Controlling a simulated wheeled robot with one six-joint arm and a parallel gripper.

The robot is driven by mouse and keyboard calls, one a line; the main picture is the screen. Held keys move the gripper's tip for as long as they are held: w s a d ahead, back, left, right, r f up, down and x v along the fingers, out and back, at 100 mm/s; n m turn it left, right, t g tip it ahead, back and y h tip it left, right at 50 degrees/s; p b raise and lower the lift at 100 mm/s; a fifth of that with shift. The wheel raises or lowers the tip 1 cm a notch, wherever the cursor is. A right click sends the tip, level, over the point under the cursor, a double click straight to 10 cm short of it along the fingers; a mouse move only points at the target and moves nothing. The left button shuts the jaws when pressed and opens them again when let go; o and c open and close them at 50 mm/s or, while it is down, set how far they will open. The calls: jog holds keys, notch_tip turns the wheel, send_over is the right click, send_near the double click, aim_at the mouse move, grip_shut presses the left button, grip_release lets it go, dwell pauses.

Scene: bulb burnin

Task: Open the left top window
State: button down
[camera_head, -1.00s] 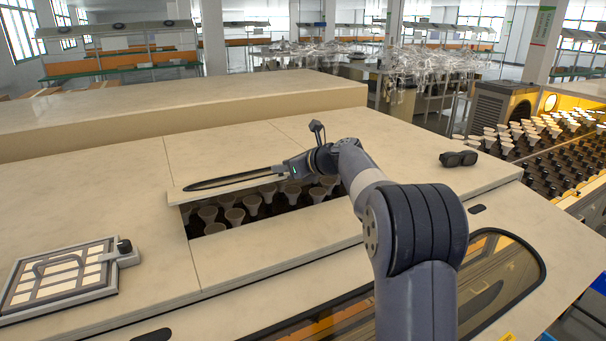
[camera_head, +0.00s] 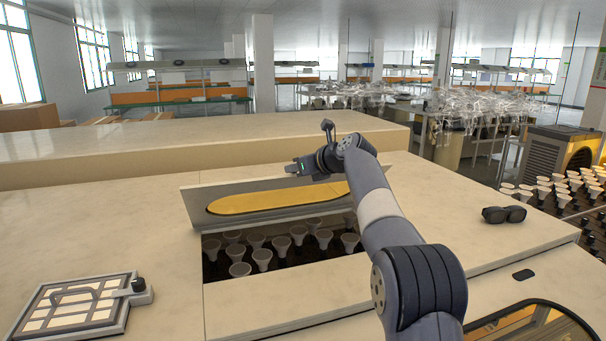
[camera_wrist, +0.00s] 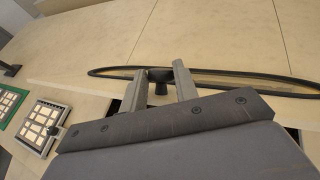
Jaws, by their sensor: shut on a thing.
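The left top window (camera_head: 240,191) is a pale panel with a long yellowish oval pane, in the head view. It is tilted up on its far side, and the opening below it is exposed. My gripper (camera_head: 294,169) is at the panel's raised upper edge, right of its middle. In the wrist view, the two fingers (camera_wrist: 165,88) are closed around a small black handle (camera_wrist: 160,76) on the window. The dark-rimmed oval pane (camera_wrist: 228,83) stretches to both sides of the fingers there.
Several white bulbs (camera_head: 262,258) stand in the opening. A framed grid panel with a handle (camera_head: 75,306) lies at the front left. A dark two-lobed object (camera_head: 503,214) lies on the right of the top. A raised ledge (camera_head: 110,158) runs behind.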

jog(key=shift+w+r, duration=0.3)
dwell(0.4)
jog(key=c, duration=1.1)
grip_release()
jog(key=b+v, duration=0.3)
jog(key=v, duration=0.7)
jog(key=shift+s+d+r, duration=0.1)
jog(key=shift+s+d, duration=0.15)
jog(key=shift+s, duration=0.05)
jog(key=shift+w+a, duration=0.1)
